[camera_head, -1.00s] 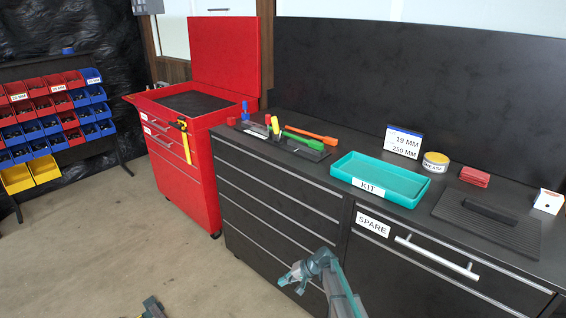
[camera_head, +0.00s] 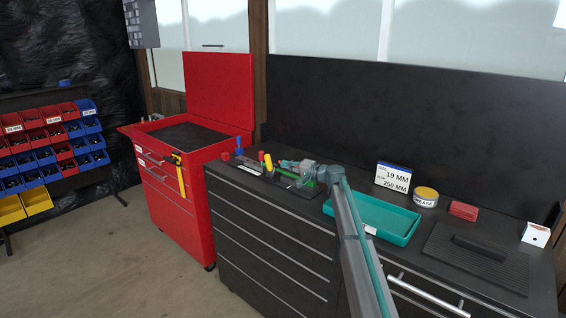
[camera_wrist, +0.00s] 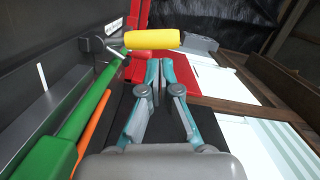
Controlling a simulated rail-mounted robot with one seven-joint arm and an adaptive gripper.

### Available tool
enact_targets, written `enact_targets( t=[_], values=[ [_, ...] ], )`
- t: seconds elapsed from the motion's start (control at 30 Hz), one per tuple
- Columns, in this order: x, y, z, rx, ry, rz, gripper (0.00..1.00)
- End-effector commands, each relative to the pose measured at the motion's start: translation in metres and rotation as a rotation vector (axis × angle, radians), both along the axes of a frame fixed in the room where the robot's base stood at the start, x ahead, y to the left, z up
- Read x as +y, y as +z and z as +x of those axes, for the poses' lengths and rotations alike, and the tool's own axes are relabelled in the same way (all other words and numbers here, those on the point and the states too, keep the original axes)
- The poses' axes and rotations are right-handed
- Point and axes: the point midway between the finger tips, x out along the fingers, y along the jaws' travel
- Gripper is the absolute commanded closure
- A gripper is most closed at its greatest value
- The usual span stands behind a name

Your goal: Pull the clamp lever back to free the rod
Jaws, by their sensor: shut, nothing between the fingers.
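An upright yellow grip (camera_head: 268,162) stands among the tools on the dark bench top. In the wrist view it shows as a yellow cylinder (camera_wrist: 153,39) just beyond my fingertips, near a grey metal part (camera_wrist: 98,44). I cannot tell for sure which part is the clamp lever. A long green handle (camera_wrist: 48,150) lies left of my gripper, with an orange bar (camera_wrist: 92,125) beside it. A red part (camera_wrist: 137,68) is close to the fingertips. My gripper (camera_wrist: 160,66) is shut and empty; in the head view my gripper (camera_head: 284,164) is right of the yellow grip.
A teal tray (camera_head: 408,236) lies right of the tools, partly behind my arm. Further right are a sign (camera_head: 394,177), a grease tin (camera_head: 426,197), a red block (camera_head: 463,210) and a dark mat (camera_head: 500,279). A red cabinet (camera_head: 185,215) with a raised lid stands left.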

Motion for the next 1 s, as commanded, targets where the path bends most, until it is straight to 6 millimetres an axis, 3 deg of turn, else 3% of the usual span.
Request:
enact_targets(
  t=[0.03, 0.1, 0.27, 0.47, 0.87, 1.0],
  values=[
    [-0.022, 0.000, 0.009, -0.002, -0.026, 0.006, 1.00],
    [-0.043, 0.001, 0.016, -0.004, -0.053, 0.015, 1.00],
    [-0.060, 0.003, 0.024, -0.006, -0.078, 0.021, 1.00],
    [-0.042, 0.004, 0.036, -0.007, -0.076, 0.020, 1.00],
    [0.022, 0.004, 0.077, -0.006, -0.076, 0.021, 1.00],
    [0.036, -0.001, 0.059, -0.005, -0.078, 0.021, 1.00]
  ],
)
